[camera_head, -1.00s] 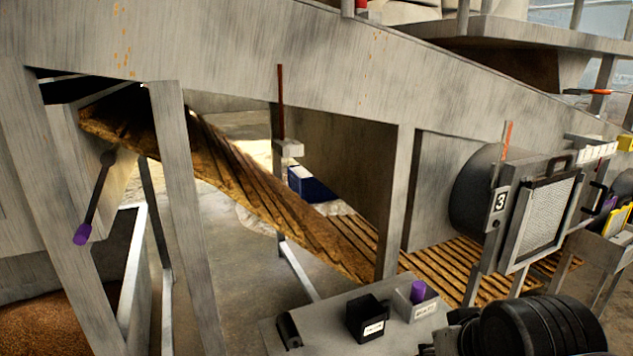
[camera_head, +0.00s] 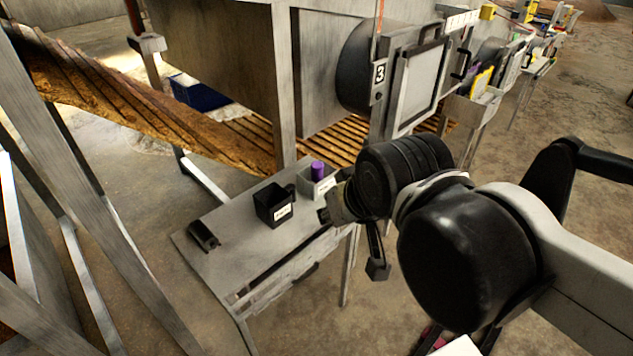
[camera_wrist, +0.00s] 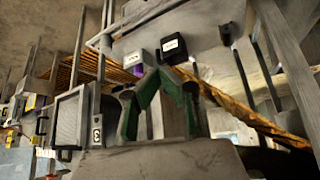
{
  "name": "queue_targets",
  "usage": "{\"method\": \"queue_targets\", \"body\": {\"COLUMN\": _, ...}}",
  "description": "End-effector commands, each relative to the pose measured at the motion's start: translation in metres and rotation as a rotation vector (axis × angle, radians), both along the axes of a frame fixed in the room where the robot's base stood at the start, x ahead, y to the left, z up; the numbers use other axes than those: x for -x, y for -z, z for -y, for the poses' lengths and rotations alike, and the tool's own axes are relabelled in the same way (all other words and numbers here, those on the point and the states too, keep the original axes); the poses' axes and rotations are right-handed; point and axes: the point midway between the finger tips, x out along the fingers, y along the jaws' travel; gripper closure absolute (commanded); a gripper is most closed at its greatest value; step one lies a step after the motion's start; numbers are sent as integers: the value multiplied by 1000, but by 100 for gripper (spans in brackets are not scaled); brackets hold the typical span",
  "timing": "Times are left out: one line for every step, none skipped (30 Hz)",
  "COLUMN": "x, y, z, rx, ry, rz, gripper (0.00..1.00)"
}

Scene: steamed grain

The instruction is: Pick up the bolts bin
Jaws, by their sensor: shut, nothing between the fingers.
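Two small labelled bins stand on a grey table. The black bin (camera_head: 273,210) is left of the light grey bin (camera_head: 311,189), which has a purple cylinder (camera_head: 317,170) in it. Both labels are too small to read, so I cannot tell which is the bolts bin. In the wrist view, the black bin (camera_wrist: 178,57) and grey bin (camera_wrist: 132,59) show beyond my gripper (camera_wrist: 157,72), whose green-lined fingers meet at the tips with nothing between them. In the head view, my wrist is right of the grey bin; my fingers are mostly hidden there.
The grey table (camera_head: 225,260) has free surface around the black bin. A dark holder (camera_head: 204,236) lies near its left end. A machine marked 3 (camera_head: 379,75) and a slatted wooden walkway (camera_head: 330,147) stand behind. A slanted metal post (camera_head: 80,170) is at left.

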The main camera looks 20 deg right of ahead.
Motion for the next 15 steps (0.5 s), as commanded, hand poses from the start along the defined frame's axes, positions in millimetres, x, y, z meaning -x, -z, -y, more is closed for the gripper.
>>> {"method": "queue_targets", "body": {"x": 0, "y": 0, "z": 0, "rx": 0, "ry": 0, "rz": 0, "gripper": 100}}
{"method": "queue_targets", "body": {"x": 0, "y": 0, "z": 0, "rx": 0, "ry": 0, "rz": 0, "gripper": 100}}
{"method": "queue_targets", "body": {"x": 0, "y": 0, "z": 0, "rx": 0, "ry": 0, "rz": 0, "gripper": 100}}
{"method": "queue_targets", "body": {"x": 0, "y": 0, "z": 0, "rx": 0, "ry": 0, "rz": 0, "gripper": 100}}
{"method": "queue_targets", "body": {"x": 0, "y": 0, "z": 0, "rx": 0, "ry": 0, "rz": 0, "gripper": 100}}
{"method": "queue_targets", "body": {"x": 0, "y": 0, "z": 0, "rx": 0, "ry": 0, "rz": 0, "gripper": 100}}
{"method": "queue_targets", "body": {"x": 0, "y": 0, "z": 0, "rx": 0, "ry": 0, "rz": 0, "gripper": 100}}
{"method": "queue_targets", "body": {"x": 0, "y": 0, "z": 0, "rx": 0, "ry": 0, "rz": 0, "gripper": 100}}
{"method": "queue_targets", "body": {"x": 0, "y": 0, "z": 0, "rx": 0, "ry": 0, "rz": 0, "gripper": 95}}
{"method": "queue_targets", "body": {"x": 0, "y": 0, "z": 0, "rx": 0, "ry": 0, "rz": 0, "gripper": 91}}
{"method": "queue_targets", "body": {"x": 0, "y": 0, "z": 0, "rx": 0, "ry": 0, "rz": 0, "gripper": 87}}
{"method": "queue_targets", "body": {"x": 0, "y": 0, "z": 0, "rx": 0, "ry": 0, "rz": 0, "gripper": 81}}
{"method": "queue_targets", "body": {"x": 0, "y": 0, "z": 0, "rx": 0, "ry": 0, "rz": 0, "gripper": 77}}
{"method": "queue_targets", "body": {"x": 0, "y": 0, "z": 0, "rx": 0, "ry": 0, "rz": 0, "gripper": 73}}
{"method": "queue_targets", "body": {"x": 0, "y": 0, "z": 0, "rx": 0, "ry": 0, "rz": 0, "gripper": 68}}
